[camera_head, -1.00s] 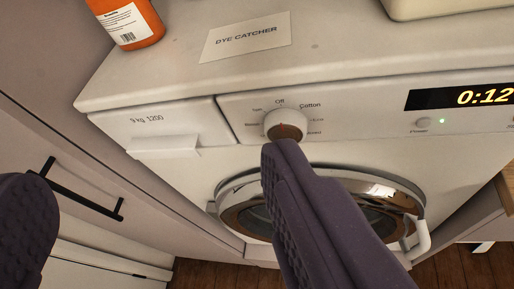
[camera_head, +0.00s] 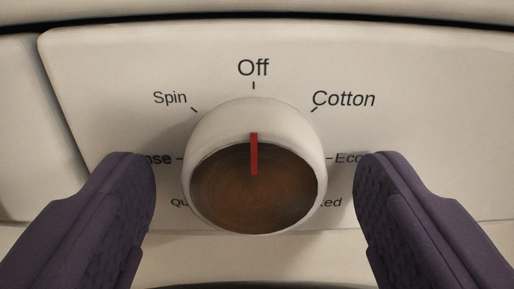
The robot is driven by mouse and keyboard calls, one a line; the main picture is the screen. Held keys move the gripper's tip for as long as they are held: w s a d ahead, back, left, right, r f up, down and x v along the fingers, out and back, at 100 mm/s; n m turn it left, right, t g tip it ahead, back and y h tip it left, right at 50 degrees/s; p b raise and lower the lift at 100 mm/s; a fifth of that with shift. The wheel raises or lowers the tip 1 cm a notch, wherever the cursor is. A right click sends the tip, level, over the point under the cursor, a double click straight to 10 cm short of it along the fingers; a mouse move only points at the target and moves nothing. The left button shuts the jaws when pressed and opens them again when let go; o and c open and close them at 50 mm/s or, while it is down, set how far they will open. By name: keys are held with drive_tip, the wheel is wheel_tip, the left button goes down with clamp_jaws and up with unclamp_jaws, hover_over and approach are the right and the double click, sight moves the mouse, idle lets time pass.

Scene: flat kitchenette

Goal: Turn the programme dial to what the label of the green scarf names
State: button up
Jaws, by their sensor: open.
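The programme dial (camera_head: 254,185) is a round white knob with a brown face and a red pointer line, on the washing machine's front panel. The red line points straight up at "Off". Around it I read "Spin" at upper left, "Cotton" at upper right and "Eco", partly covered, at right. Labels ending in "nse" at left and "ed" at lower right, and one starting "Qu" at lower left, are partly hidden. My gripper (camera_head: 254,178) is open, one purple finger on each side of the dial, with a gap to it on both sides. The green scarf is not in view.
The white panel (camera_head: 110,75) of the washing machine fills the view. A vertical seam runs down at the left. A dark edge crosses the top. Nothing else stands between my fingers and the dial.

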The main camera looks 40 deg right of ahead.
drive_tip(key=c, duration=1)
drive_tip(key=shift+c, duration=0.2)
drive_tip(key=shift+m+b, duration=0.3)
drive_tip(key=m+b, duration=0.3)
drive_tip(key=shift+f, duration=0.15)
drive_tip(key=m+b, duration=0.4)
drive_tip(key=m, duration=0.1)
drive_tip(key=shift+b, duration=0.3)
drive_tip(key=o, duration=1)
